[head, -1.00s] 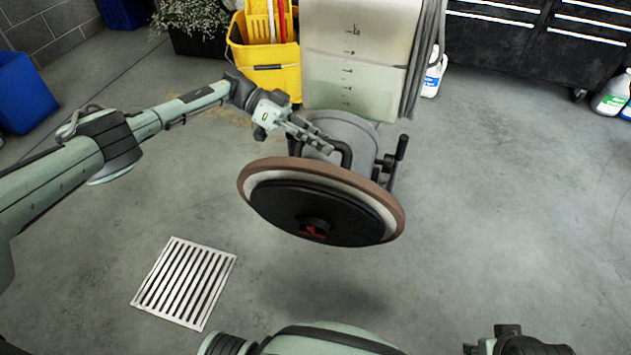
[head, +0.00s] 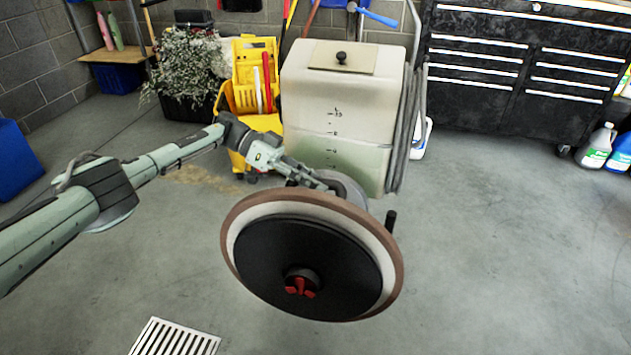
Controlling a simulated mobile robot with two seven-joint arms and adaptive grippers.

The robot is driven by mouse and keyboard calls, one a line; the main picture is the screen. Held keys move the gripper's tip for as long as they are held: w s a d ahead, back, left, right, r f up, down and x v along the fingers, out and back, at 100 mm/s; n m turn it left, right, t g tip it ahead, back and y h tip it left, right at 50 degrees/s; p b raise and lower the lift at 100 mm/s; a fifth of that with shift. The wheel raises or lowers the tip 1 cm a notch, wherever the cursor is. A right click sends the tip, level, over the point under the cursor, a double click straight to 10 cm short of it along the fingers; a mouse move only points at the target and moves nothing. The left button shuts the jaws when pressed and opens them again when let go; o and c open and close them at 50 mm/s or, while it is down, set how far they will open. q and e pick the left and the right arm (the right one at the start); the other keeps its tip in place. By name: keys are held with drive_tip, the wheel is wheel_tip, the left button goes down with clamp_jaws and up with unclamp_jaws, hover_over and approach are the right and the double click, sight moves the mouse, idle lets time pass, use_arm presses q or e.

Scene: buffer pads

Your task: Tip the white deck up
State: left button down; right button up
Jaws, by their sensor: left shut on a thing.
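The deck (head: 350,190) is the pale grey-white round housing at the base of the floor machine, seen mid-frame. It is tipped up, so its underside faces me. The underside carries a round pad (head: 232,225) with a brown rim and a pale ring, and a black disc (head: 330,265) with a red-marked hub (head: 301,283). My left gripper (head: 318,182) is at the deck's upper left, behind the pad's top edge. It is shut on the deck's handle, which is mostly hidden now. My right gripper is out of view.
The machine's cream tank (head: 340,105) stands right behind the deck. A yellow mop bucket (head: 240,150) stands behind my left arm. A black tool chest (head: 510,85) and bottles (head: 598,147) are at back right. A floor drain (head: 175,338) lies front left. Floor to the right is clear.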

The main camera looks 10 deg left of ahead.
use_arm(q)
drive_tip(key=c, duration=1.6)
unclamp_jaws()
drive_tip(key=shift+s+f, duration=0.15)
drive_tip(key=shift+f, duration=0.1)
drive_tip(key=shift+o, duration=1.2)
drive_tip(key=shift+r, duration=0.15)
drive_tip(key=v, duration=0.7)
drive_tip(key=shift+a, duration=0.25)
drive_tip(key=shift+a+r, duration=0.1)
